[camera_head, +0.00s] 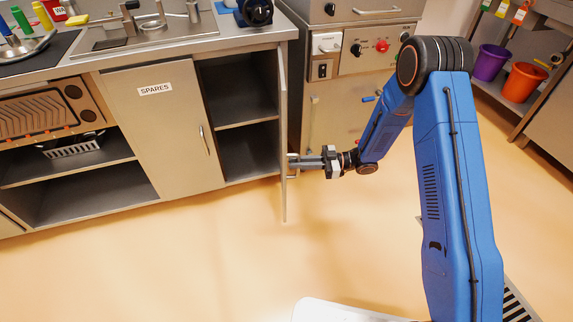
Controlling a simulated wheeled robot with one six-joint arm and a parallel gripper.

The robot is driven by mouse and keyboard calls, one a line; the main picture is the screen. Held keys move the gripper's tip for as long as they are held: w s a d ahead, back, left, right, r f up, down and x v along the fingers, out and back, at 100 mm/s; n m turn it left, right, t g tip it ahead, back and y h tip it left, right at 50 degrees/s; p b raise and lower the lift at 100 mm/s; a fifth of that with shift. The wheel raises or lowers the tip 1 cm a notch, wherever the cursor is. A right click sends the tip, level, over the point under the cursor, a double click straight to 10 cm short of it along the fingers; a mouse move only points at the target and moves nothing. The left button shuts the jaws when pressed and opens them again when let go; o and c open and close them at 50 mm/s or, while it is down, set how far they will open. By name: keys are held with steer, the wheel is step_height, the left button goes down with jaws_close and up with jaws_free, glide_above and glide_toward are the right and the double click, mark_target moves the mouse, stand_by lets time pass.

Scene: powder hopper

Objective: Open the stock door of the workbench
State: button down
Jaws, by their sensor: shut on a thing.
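The workbench (100,53) stands along the back left, with a grey worktop. One of its doors (282,124) is swung wide open and shows nearly edge-on, pointing out toward me. The cupboard behind it (240,90) shows a shelf and looks empty. My gripper (296,162) is at the outer side of this open door, near its free edge, shut on its handle, which is mostly hidden by the fingers. Left of the open cupboard is a closed door (160,125) with a "SPARES" label and an upright handle. No label shows on the open door.
A steel machine (375,50) with knobs and a red button stands close to the right of the open door. A rack with purple (489,63) and orange (523,82) buckets is at the far right. The floor (170,270) in front is clear.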

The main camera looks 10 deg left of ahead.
steer(key=w+d, duration=0.5)
steer(key=d, duration=0.2)
steer(key=shift+w+d, duration=0.15)
steer(key=shift+w, duration=0.05)
steer(key=c, duration=1.8)
jaws_free()
steer(key=shift+o, duration=0.2)
steer(key=shift+d, duration=0.15)
steer(key=v, duration=1.7)
steer(key=shift+d, duration=0.1)
steer(key=shift+w, duration=0.1)
